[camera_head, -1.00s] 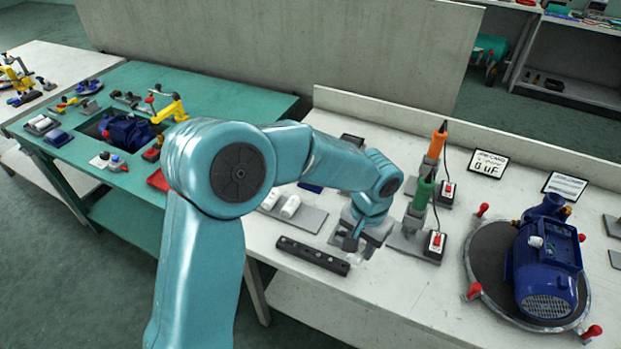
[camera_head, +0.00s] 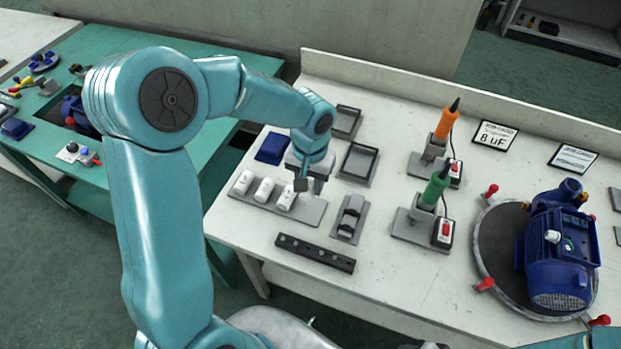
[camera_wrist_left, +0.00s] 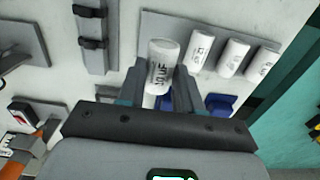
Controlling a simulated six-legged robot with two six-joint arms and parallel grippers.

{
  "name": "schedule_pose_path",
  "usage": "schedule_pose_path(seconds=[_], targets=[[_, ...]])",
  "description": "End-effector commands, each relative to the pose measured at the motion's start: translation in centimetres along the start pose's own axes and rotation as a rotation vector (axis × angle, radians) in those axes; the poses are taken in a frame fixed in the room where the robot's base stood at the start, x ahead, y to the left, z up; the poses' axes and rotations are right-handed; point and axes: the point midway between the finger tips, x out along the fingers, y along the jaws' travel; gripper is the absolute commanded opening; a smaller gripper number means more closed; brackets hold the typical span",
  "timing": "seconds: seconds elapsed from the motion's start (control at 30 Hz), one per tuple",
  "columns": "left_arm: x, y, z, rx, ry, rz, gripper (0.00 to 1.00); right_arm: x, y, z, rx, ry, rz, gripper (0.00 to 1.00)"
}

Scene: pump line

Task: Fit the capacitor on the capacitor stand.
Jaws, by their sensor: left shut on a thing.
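My left gripper (camera_head: 304,180) is at the right end of a grey rack (camera_head: 233,199) on the white bench. In the left wrist view the gripper (camera_wrist_left: 160,95) is shut on a white capacitor (camera_wrist_left: 161,65), whose label reads about 10 µF. I cannot tell whether it still touches the rack. Three more white capacitors stand in a row on the rack, one of them nearest the gripper (camera_head: 286,199). A grey stand with two clips (camera_head: 350,218), likely the capacitor stand, is just right of the rack. Its clips look empty in the wrist view (camera_wrist_left: 92,28). My right gripper is out of view.
A black bar with holes (camera_head: 315,253) lies in front of the rack. Grey trays (camera_head: 358,163) and a blue part (camera_head: 272,148) lie behind.

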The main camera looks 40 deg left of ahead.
Motion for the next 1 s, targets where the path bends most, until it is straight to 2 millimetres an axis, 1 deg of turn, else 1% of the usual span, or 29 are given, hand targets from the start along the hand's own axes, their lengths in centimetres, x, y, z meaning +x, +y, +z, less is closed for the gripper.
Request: schedule_pose_path(seconds=[0.03, 0.23, 0.53, 0.6, 0.73, 1.0], targets=[[0.6, 0.1, 0.1, 0.001, 0.000, 0.000, 0.03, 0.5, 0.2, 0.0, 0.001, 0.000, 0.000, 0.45], [2.4, 0.3, 0.5, 0.003, -0.002, 0.000, 0.03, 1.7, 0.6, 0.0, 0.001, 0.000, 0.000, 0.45], [5.4, 0.3, 0.5, 0.002, -0.001, 0.000, 0.03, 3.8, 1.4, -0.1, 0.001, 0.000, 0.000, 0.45], [5.8, 0.2, 0.5, 0.002, -0.001, 0.000, 0.03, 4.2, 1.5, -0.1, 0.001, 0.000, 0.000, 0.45], [6.1, 0.1, 0.4, 0.002, -0.001, 0.000, 0.03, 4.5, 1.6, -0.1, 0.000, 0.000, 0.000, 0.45], [6.0, 0.0, 0.2, 0.002, -0.001, 0.000, 0.03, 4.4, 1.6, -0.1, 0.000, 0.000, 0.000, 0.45]])
